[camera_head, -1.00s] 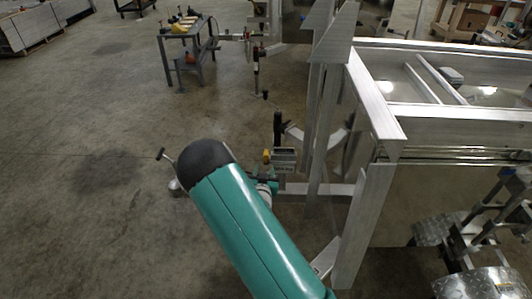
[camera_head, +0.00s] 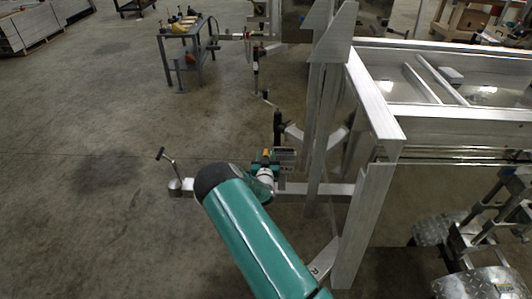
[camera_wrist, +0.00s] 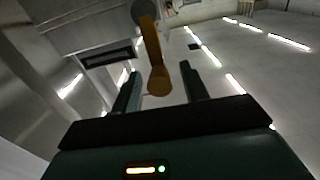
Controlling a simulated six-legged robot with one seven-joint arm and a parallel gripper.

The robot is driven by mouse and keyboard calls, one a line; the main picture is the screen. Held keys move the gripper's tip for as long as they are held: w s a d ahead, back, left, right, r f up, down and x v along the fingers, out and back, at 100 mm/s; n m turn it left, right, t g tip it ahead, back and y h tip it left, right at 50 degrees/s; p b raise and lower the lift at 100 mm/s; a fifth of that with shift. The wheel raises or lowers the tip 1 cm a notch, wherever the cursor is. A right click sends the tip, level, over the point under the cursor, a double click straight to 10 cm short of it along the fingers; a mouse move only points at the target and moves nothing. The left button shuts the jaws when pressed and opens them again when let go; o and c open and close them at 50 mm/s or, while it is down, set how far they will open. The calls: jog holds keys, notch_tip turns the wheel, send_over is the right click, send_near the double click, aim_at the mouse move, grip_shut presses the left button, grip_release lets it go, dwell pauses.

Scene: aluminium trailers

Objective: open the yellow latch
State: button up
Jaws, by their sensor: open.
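The yellow latch (camera_wrist: 157,72) hangs from a grey fitting in the wrist view, as an orange-yellow lever with a rounded lower end. My gripper (camera_wrist: 161,86) is open, with one dark green finger on each side of the latch's lower end. I cannot tell whether either finger touches it. In the head view the latch is a small yellow spot (camera_head: 267,152) by the trailer's tongue. My gripper (camera_head: 265,164) is small there and partly hidden behind my own arm.
The aluminium trailer frame (camera_head: 375,110) stands to the right, with upright posts close to my arm. The trailer's tongue (camera_head: 315,189) runs low beside them. A metal work table (camera_head: 187,45) stands farther back. The floor at left is open.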

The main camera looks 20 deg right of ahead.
jog(key=shift+x, duration=1.05)
grip_shut()
jog(key=shift+a, duration=0.15)
jog(key=w+a+f+n, duration=0.2)
jog(key=a+n, duration=0.3)
jog(key=n, duration=0.7)
jog(key=shift+f+n, duration=0.4)
jog(key=shift+f, duration=0.5)
jog(key=shift+w+a, duration=0.1)
